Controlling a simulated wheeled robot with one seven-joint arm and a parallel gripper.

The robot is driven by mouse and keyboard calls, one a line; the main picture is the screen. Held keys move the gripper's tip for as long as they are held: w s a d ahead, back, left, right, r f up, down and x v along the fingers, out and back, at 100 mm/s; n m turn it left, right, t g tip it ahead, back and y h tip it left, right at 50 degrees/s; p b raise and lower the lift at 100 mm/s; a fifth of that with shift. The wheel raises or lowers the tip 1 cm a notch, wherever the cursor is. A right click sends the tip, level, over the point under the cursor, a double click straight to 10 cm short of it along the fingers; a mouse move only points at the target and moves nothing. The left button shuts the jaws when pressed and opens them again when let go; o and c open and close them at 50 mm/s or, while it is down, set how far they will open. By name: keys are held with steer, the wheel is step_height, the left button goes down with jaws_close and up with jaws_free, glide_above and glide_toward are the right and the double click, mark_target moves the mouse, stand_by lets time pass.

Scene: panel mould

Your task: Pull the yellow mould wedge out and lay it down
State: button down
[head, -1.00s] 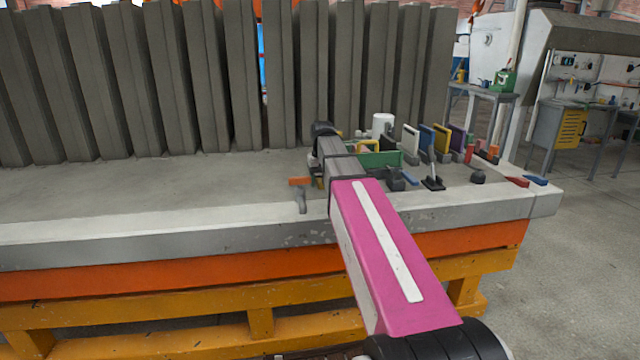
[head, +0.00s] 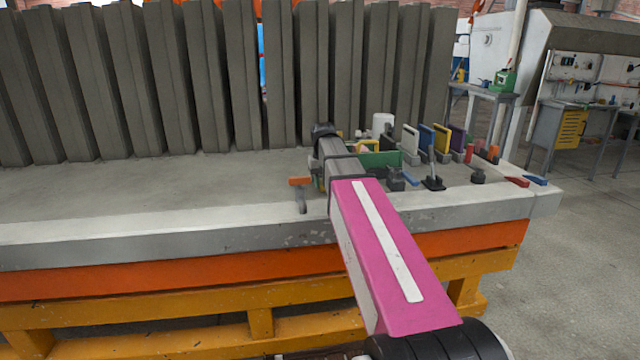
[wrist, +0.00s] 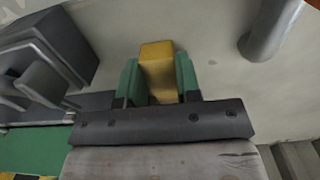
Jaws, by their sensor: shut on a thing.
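The yellow mould wedge (wrist: 157,62) shows in the wrist view as a yellow block between the two green fingers of my gripper (wrist: 159,80). The fingers are shut on it, one on each side. A pale grey surface lies behind the wedge; I cannot tell whether the wedge touches it. In the head view my pink and grey arm reaches over the table's front edge and mostly hides the gripper and wedge.
The concrete table (head: 150,190) is clear on the left, with upright grey panels (head: 205,80) behind it. An orange-topped clamp (head: 300,182) stands just left of my gripper. A green plate (head: 382,159), dark blocks and several coloured plates (head: 441,140) crowd the right side.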

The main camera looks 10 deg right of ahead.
mark_target(325, 195)
steer(key=shift+s, duration=2.25)
steer(key=shift+s, duration=2)
steer(key=shift+s, duration=0.1)
